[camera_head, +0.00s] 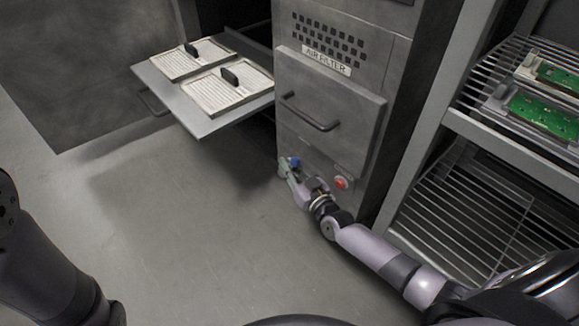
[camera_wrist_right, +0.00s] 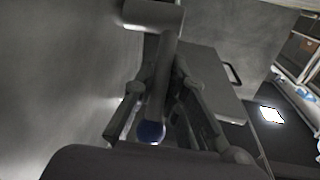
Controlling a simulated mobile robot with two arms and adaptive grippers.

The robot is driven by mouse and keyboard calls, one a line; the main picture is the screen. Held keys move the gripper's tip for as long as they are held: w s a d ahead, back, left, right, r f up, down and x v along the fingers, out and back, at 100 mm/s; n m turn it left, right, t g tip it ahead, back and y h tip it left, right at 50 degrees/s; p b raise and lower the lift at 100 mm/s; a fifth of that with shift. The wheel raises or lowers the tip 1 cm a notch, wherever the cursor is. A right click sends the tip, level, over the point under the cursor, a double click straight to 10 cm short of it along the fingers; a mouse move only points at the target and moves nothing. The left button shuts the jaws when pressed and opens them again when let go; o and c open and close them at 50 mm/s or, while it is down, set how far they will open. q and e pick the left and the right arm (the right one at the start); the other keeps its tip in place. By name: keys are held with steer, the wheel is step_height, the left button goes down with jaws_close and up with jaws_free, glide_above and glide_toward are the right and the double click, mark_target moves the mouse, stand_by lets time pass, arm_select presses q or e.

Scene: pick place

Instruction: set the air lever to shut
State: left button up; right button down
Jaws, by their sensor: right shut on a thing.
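The air lever has a blue knob (camera_head: 294,161) low on the front of the grey air filter cabinet (camera_head: 292,70). In the right wrist view its grey shaft (camera_wrist_right: 160,85) runs from a pale cylindrical mount (camera_wrist_right: 152,15) down to the blue knob (camera_wrist_right: 151,131). My right gripper (camera_head: 288,170) is at the lever, its fingers on both sides of the shaft, shut on it; in the wrist view the fingers (camera_wrist_right: 160,90) flank the shaft and the knob lies close to the palm. The lever's exact angle is hard to tell. My left gripper is out of view.
A red button (camera_head: 341,182) sits right of the lever, close to my right wrist. A handled panel (camera_head: 360,110) is above. A pulled-out tray (camera_head: 205,127) with two filters extends left. A wire rack (camera_head: 470,200) stands right. The floor in front is clear.

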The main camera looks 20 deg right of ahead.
steer(key=shift+f+b, duration=0.3)
steer(key=shift+b, duration=0.2)
steer(key=shift+s+d+f+m+t+b, duration=0.1)
steer(key=shift+s+f+m+t+b, duration=0.25)
steer(key=shift+t+b, duration=1.15)
steer(key=shift+s+d+f+m+t+b, duration=0.15)
steer(key=shift+s+f+m+t+b, duration=0.4)
steer(key=shift+b, duration=1.5)
steer(key=shift+s+d+f+t+b, duration=0.1)
steer(key=shift+s+f+t+b, duration=0.15)
steer(key=shift+t+b, duration=1.35)
steer(key=c, duration=1.6)
jaws_free()
